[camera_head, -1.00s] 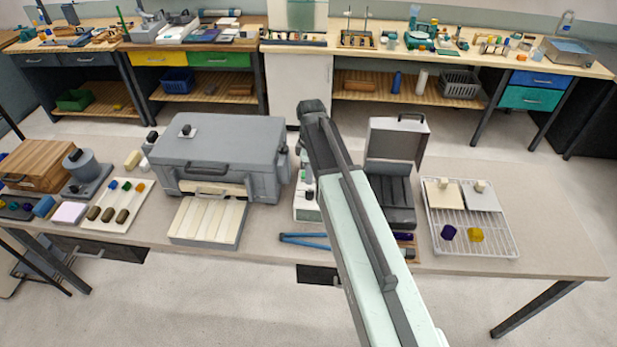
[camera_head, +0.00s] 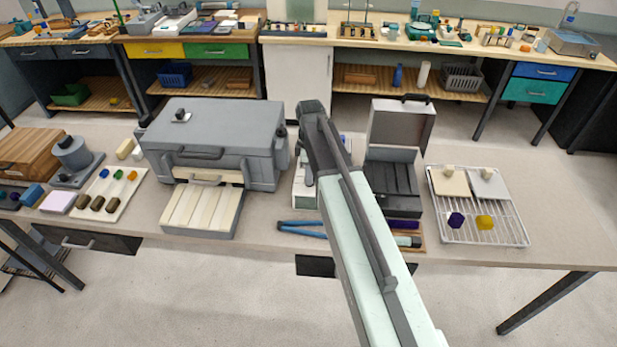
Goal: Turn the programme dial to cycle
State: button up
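A large grey lidded box (camera_head: 215,140) with a front handle stands left of centre on the near bench; a small knob-like part (camera_head: 181,117) sits on its lid. A small white unit (camera_head: 304,195) stands to its right, largely hidden by my arm. I cannot make out a programme dial or its marks on either one. My arm rises across the middle of the view and bends down at its top. My gripper (camera_head: 307,178) hangs at the white unit, beside the grey box's right side. Its fingers are too small and dark to tell open from shut, and contact cannot be told.
A tray of pale strips (camera_head: 202,208) lies before the grey box. An open grey case (camera_head: 392,185) stands right of my arm, with a wire rack (camera_head: 505,235) beyond. Blue tongs (camera_head: 302,228) lie near the front edge. The bench's right end (camera_head: 570,245) is clear.

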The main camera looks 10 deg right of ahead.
grip_shut()
jog(key=shift+m, duration=0.4)
jog(key=m, duration=0.5)
jog(key=shift+m, duration=0.4)
jog(key=m, duration=1.3)
jog(key=shift+m, duration=0.3)
jog(key=m, duration=0.6)
jog(key=shift+w+m, duration=0.1)
jog(key=shift+m, duration=0.3)
